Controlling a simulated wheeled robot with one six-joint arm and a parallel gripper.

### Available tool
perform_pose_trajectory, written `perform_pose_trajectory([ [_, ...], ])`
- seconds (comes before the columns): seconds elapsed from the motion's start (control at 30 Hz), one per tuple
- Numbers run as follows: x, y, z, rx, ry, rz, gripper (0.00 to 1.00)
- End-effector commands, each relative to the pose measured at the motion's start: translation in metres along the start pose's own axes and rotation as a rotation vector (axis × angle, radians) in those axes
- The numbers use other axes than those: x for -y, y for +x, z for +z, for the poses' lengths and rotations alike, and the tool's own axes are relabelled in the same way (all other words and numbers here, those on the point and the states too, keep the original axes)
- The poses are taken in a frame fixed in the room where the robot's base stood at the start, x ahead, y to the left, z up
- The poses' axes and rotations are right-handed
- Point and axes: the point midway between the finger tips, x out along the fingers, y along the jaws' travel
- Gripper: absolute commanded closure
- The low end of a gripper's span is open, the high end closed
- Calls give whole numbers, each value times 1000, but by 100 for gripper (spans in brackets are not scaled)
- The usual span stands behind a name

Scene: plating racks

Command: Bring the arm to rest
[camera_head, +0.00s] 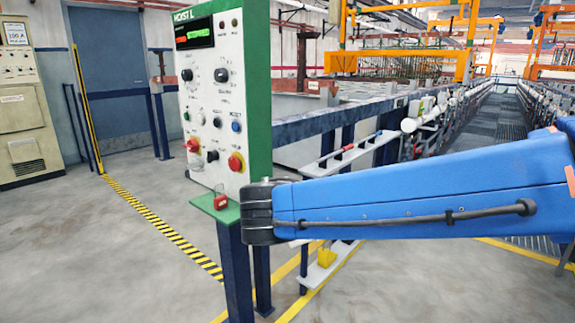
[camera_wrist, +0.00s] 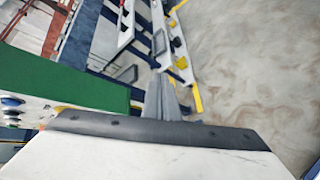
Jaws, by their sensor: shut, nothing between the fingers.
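My blue arm reaches in from the right in the head view, and its black joint overlaps the lower right edge of the hoist control panel (camera_head: 212,110). My gripper (camera_wrist: 164,98) shows in the wrist view as grey fingers closed together, with nothing between them. The fingers cannot be made out in the head view. In the wrist view the green side of the panel (camera_wrist: 70,80) is close, left of the fingers; I cannot tell the exact gap.
A small red item (camera_head: 220,202) sits on the panel's green ledge. A white shelf (camera_head: 325,268) with a yellow item (camera_head: 327,257) is below my arm. Railings and a walkway (camera_head: 490,120) run behind. Open floor (camera_head: 90,240) lies left, with a striped line (camera_head: 165,225).

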Motion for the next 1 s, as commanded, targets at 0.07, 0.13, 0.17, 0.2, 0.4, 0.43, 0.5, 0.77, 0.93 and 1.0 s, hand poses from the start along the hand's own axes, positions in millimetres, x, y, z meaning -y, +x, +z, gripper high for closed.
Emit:
perform_pose_trajectory([
  [0.07,24,11,32,15,95,-76,100],
  [0.13,46,17,55,24,180,-140,100],
  [0.17,56,18,64,28,217,-168,100],
  [0.2,69,20,76,34,267,-203,100],
  [0.4,133,20,123,61,526,-364,100],
  [0.43,142,19,129,65,567,-387,100],
  [0.5,164,16,141,76,661,-437,100],
  [0.77,235,-7,169,108,1027,-595,100],
  [0.93,272,-25,174,125,1277,-674,100],
  [1.0,285,-33,174,131,1381,-702,100],
])
